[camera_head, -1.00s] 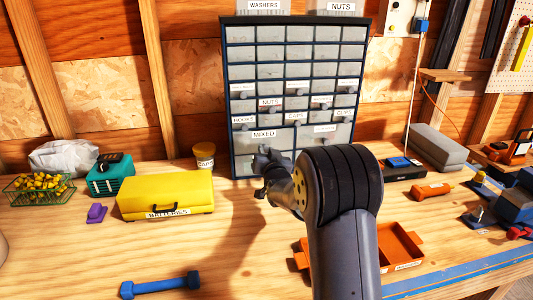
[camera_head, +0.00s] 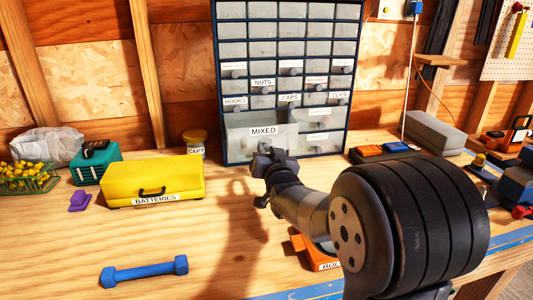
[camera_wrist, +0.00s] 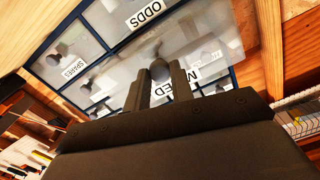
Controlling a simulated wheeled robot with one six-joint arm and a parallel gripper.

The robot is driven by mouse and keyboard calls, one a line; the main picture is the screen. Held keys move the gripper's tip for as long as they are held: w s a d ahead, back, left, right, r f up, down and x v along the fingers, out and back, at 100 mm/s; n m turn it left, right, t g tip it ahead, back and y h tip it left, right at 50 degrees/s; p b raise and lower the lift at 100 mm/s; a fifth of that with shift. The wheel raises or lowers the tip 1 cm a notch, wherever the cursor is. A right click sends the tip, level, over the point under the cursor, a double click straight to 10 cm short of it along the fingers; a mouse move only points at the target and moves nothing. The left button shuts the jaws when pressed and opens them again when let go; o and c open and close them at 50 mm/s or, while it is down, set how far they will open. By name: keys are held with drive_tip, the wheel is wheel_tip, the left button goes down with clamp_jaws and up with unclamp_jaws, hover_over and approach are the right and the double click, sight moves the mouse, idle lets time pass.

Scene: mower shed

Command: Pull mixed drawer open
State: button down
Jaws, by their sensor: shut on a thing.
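The mixed drawer (camera_head: 286,143) is a wide, pale, translucent drawer at the lower left of the cabinet, with a white MIXED label. Its front stands forward of the cabinet face, so it is partly open. My gripper (camera_head: 262,157) is in front of it, below the label. In the wrist view, my gripper (camera_wrist: 160,80) has a finger on each side of the drawer's round grey knob (camera_wrist: 159,70) and is shut on it. The fingers partly cover the MIXED label there. How far the drawer is out is hard to judge.
The drawer cabinet (camera_head: 217,75) stands at the back of the wooden bench. A yellow batteries case (camera_head: 150,182), a caps jar (camera_head: 194,142) and a blue dumbbell-shaped thing (camera_head: 144,272) lie to the left. An orange tray (camera_head: 318,260) is partly behind my arm.

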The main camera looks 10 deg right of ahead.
drive_tip(key=c, duration=1.2)
unclamp_jaws()
drive_tip(key=shift+s, duration=0.1)
drive_tip(key=s+b, duration=0.1)
drive_tip(key=s, duration=0.9)
drive_tip(key=shift+s+b, duration=0.3)
drive_tip(key=shift+s, duration=0.05)
drive_tip(key=shift+w, duration=0.15)
drive_tip(key=w+p, duration=0.2)
drive_tip(key=w, duration=0.9)
drive_tip(key=shift+w, duration=0.4)
